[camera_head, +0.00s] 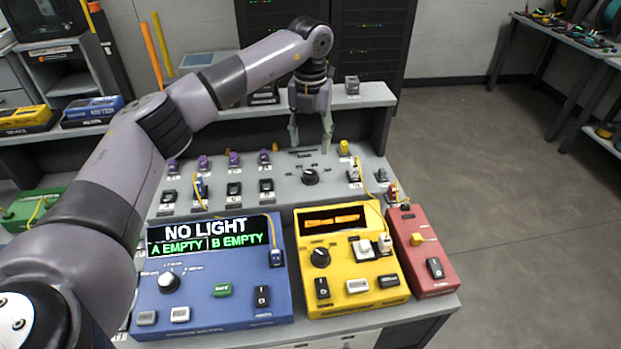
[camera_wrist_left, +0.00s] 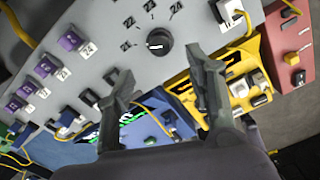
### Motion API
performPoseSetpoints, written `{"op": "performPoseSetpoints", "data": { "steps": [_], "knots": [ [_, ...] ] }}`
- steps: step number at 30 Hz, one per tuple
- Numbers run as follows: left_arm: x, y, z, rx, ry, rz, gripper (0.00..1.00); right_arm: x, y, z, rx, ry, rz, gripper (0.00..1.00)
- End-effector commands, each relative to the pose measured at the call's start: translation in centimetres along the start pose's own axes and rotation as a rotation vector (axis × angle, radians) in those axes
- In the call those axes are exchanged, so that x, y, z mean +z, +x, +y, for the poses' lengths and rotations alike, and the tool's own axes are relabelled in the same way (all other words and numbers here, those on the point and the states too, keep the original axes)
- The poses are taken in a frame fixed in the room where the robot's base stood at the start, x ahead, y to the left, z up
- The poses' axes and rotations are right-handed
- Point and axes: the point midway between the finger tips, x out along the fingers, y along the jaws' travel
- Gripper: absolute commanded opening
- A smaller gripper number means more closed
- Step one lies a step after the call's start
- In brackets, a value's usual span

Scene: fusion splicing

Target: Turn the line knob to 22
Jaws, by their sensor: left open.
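The line knob (camera_head: 310,176) is a round black knob on the sloped grey panel, behind the yellow box. It also shows in the left wrist view (camera_wrist_left: 158,43), with printed marks 21, 22, 23 and 24 to its left and above. A short white mark shows on its face; I cannot tell for sure which number it points at. My left gripper (camera_head: 311,142) hangs fingers-down over the panel, above and behind the knob in the head view. In the left wrist view its two fingers (camera_wrist_left: 160,82) are apart and empty, with the knob beyond them and not touched.
In front stand a blue meter (camera_head: 205,310) reading NO LIGHT, a yellow box (camera_head: 335,292) and a red box (camera_head: 440,262). Purple connectors (camera_head: 203,163) and black switches (camera_head: 234,190) line the panel's left. Small connectors with a yellow cable (camera_head: 354,174) stand right of the knob.

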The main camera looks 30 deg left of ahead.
Motion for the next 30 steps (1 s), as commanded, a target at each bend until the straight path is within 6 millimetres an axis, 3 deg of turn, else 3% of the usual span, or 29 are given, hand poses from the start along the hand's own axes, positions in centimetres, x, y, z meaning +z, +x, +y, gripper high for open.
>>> {"op": "performPoseSetpoints", "data": {
  "steps": [1, 5, 15, 27, 30],
  "knots": [
    [0.0, 1.6, 0.0, 0.000, 0.000, 0.000, 0.49, -0.7, 1.4, 0.1, 0.001, 0.000, 0.012, 0.40],
    [0.0, 3.8, 0.0, 0.000, 0.000, 0.001, 0.49, -1.3, 3.1, 0.2, 0.003, 0.000, 0.025, 0.40],
    [0.0, 8.8, 0.0, 0.000, 0.000, 0.000, 0.49, 0.4, 7.0, 0.0, 0.001, -0.001, 0.005, 0.40],
    [0.0, 9.4, 0.0, 0.000, 0.000, 0.000, 0.49, 0.7, 7.3, 0.2, 0.003, -0.001, 0.000, 0.40],
    [0.0, 9.4, 0.0, 0.000, 0.000, 0.000, 0.43, 0.7, 7.3, 0.2, 0.003, -0.001, 0.001, 0.40]
  ]
}}
